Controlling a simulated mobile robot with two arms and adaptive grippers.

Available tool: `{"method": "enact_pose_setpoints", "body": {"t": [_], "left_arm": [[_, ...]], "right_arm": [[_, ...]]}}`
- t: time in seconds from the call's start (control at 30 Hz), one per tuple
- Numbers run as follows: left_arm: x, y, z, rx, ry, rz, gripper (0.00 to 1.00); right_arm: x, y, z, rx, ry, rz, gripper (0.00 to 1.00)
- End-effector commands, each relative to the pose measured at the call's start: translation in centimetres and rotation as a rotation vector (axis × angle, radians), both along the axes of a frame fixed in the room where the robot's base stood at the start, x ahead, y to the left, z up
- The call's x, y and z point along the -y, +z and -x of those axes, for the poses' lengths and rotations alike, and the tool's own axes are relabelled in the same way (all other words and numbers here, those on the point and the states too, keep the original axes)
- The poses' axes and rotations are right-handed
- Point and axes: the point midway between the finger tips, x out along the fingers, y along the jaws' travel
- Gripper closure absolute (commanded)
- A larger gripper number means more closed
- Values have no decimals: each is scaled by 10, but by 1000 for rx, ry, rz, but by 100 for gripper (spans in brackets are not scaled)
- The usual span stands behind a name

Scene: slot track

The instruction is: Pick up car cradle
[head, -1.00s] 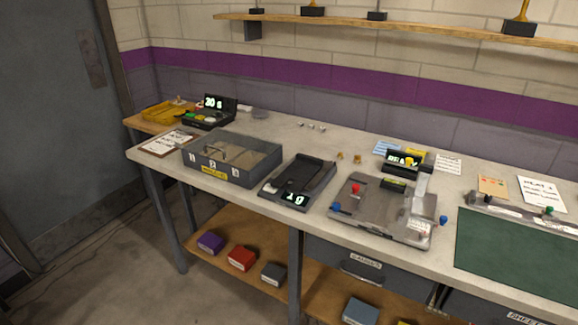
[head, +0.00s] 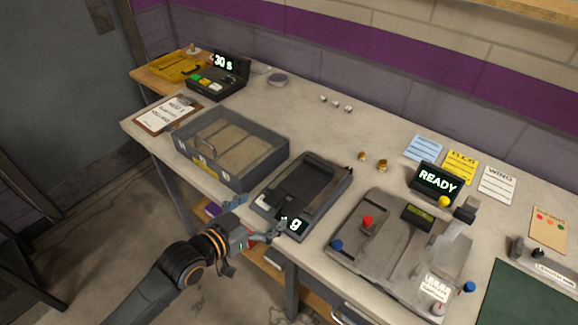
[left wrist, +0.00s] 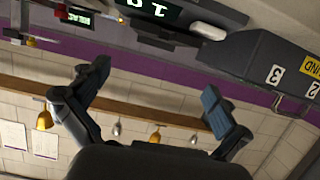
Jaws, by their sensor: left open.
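No part is plainly labelled as the car cradle. A dark tray-like piece (head: 312,180) lies on the black scale (head: 268,200) at the middle of the bench, and I cannot tell for sure whether it is the cradle. My left gripper (head: 278,230) is at the bench's front edge, just in front of the scale's lit display, apart from the tray-like piece. In the left wrist view the left gripper (left wrist: 150,100) has its fingers spread with nothing between them; the scale display (left wrist: 148,7) shows upside down beyond. My right gripper is not in view.
A grey numbered bin (head: 272,165) stands left of the scale. A grey fixture (head: 375,262) with red and blue knobs stands right, below a READY display (head: 437,182). Small brass pieces (head: 381,166) lie behind the scale. Bare bench lies behind the bin.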

Motion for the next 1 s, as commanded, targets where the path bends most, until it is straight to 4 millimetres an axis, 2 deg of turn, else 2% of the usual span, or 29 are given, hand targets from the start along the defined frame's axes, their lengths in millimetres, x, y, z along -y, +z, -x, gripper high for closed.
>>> {"method": "enact_pose_setpoints", "body": {"t": [0.2, 0.33, 0.47, 0.7, 1.0], "left_arm": [[22, -8, -30, 2, 1, 4, 0], [35, -16, -48, 0, 0, 4, 0], [44, -22, -60, 1, 0, 4, 0], [51, -26, -71, 0, 1, 3, 0], [70, -40, -99, 1, -1, 1, 0]], "right_arm": [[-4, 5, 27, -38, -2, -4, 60], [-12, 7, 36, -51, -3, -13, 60], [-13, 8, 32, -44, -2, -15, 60], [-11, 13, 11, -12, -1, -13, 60], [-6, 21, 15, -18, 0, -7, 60]]}}
